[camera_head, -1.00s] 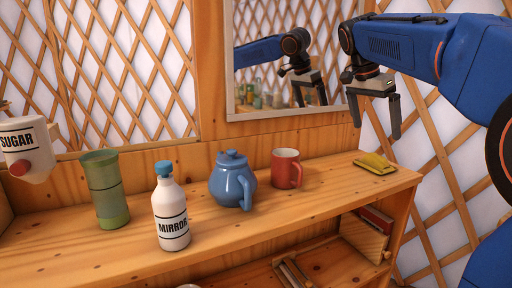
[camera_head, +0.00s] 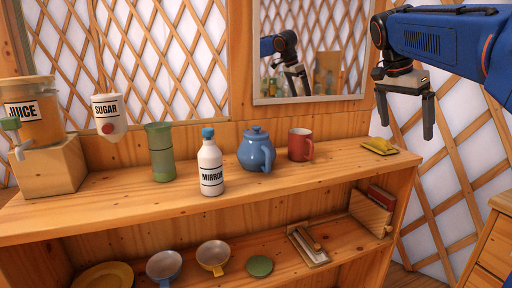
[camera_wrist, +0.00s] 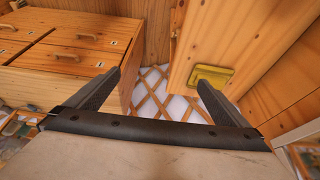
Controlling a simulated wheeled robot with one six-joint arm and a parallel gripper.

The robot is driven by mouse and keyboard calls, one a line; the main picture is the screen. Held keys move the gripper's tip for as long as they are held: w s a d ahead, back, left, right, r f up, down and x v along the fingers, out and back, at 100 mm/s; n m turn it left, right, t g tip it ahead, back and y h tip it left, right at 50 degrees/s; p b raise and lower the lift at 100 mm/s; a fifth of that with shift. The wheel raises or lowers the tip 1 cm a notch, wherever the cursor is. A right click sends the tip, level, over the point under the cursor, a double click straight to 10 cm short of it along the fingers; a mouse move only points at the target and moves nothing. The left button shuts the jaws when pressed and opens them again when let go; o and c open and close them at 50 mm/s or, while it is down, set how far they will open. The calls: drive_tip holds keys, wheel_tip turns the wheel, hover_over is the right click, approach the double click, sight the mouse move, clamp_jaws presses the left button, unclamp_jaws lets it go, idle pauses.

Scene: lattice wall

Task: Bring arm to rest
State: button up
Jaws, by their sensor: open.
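My gripper (camera_head: 407,117) hangs at the upper right of the head view, fingers pointing down, above and to the right of the shelf's right end. It is open and empty. In the wrist view, its two dark fingers (camera_wrist: 160,90) stand apart with lattice wall and floor gap between them.
The wooden shelf (camera_head: 110,212) holds a red mug (camera_head: 300,145), blue teapot (camera_head: 257,150), white MIRROR bottle (camera_head: 210,165), green tumbler (camera_head: 160,153) and juice dispenser (camera_head: 38,115). A mirror (camera_head: 335,50) hangs behind. Drawers (camera_head: 492,245) stand at the right. Bowls (camera_head: 164,266) sit on the lower shelf.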

drive_tip(key=s+a+f+n+t+y, duration=0.1)
drive_tip(key=s+a+f+n, duration=0.3)
drive_tip(key=s+f, duration=0.5)
drive_tip(key=s+a+f+n+t+y, duration=0.1)
drive_tip(key=s+a+f+n, duration=0.3)
drive_tip(key=s+f, duration=0.6)
drive_tip(key=s+a+f+n+t+y, duration=0.1)
drive_tip(key=s+a+f+n, duration=0.3)
drive_tip(key=s+f, duration=0.5)
wheel_tip(320, 180, down, 3)
drive_tip(key=shift+s+r+n+y, duration=0.2)
drive_tip(key=shift+n+y, duration=0.4)
drive_tip(key=shift+n, duration=0.4)
